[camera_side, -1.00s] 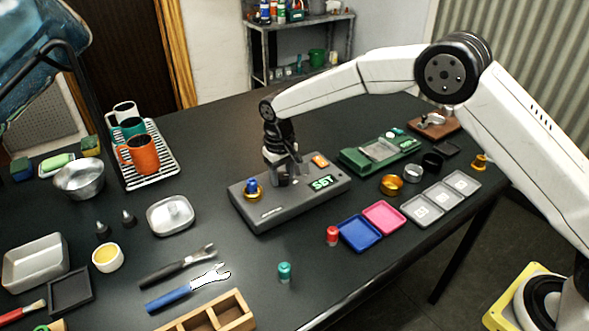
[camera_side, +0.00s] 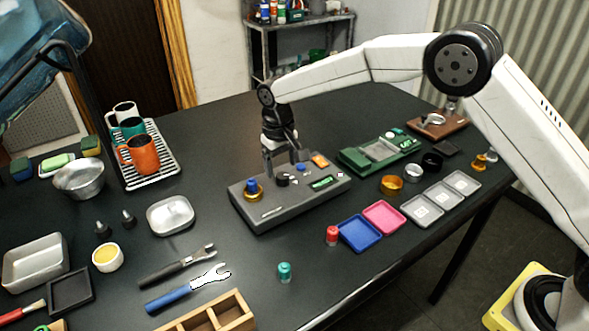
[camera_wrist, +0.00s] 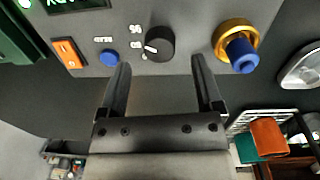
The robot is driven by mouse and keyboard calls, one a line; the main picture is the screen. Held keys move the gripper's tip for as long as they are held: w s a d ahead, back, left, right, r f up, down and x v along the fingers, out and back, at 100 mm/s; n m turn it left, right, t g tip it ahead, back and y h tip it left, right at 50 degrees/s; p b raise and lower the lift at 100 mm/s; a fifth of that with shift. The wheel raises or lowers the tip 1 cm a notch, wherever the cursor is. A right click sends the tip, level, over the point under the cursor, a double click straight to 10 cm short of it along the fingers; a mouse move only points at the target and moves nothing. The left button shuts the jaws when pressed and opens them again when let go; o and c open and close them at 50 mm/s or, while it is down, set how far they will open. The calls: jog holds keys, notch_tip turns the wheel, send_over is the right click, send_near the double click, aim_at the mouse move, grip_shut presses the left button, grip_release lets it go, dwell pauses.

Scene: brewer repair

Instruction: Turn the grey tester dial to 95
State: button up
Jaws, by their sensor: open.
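The grey tester (camera_side: 273,212) lies on the dark table. Its dark dial (camera_side: 282,180) shows on the top face, and in the wrist view the dial (camera_wrist: 160,44) has a white pointer directed left, near the lower of two small printed labels. The labels appear upside down and are hard to read. My gripper (camera_side: 285,165) is open and empty over the tester. In the wrist view its fingertips (camera_wrist: 159,62) lie to either side of the dial, a little below it in the picture, apart from it. The tester's green display (camera_side: 322,183) is lit.
A blue knob in a brass collar (camera_wrist: 240,52) is beside the dial. A blue button (camera_wrist: 109,57) and an orange switch (camera_wrist: 67,52) are on its other side. A green device (camera_side: 380,153) stands behind right. Blue (camera_side: 360,232) and pink trays (camera_side: 384,216) lie right.

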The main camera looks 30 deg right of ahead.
aim_at(288, 176)
jog(key=shift+a+r, duration=0.15)
jog(key=shift+r, duration=2.15)
jog(key=shift+s, duration=0.1)
jog(key=shift+s+d+r, duration=0.1)
jog(key=shift+s+d, duration=0.3)
jog(key=shift+d, duration=0.25)
jog(key=s+d+f+t, duration=0.1)
jog(key=s+d, duration=0.5)
jog(key=s, duration=0.7)
jog(key=s+d+f+t, duration=0.1)
jog(key=s+d+f, duration=0.1)
jog(key=s+d, duration=0.5)
jog(key=s, duration=0.6)
jog(key=shift+s+f+m+t+y, duration=0.2)
jog(key=shift+f+m+t+y, duration=0.1)
jog(key=shift+f, duration=0.05)
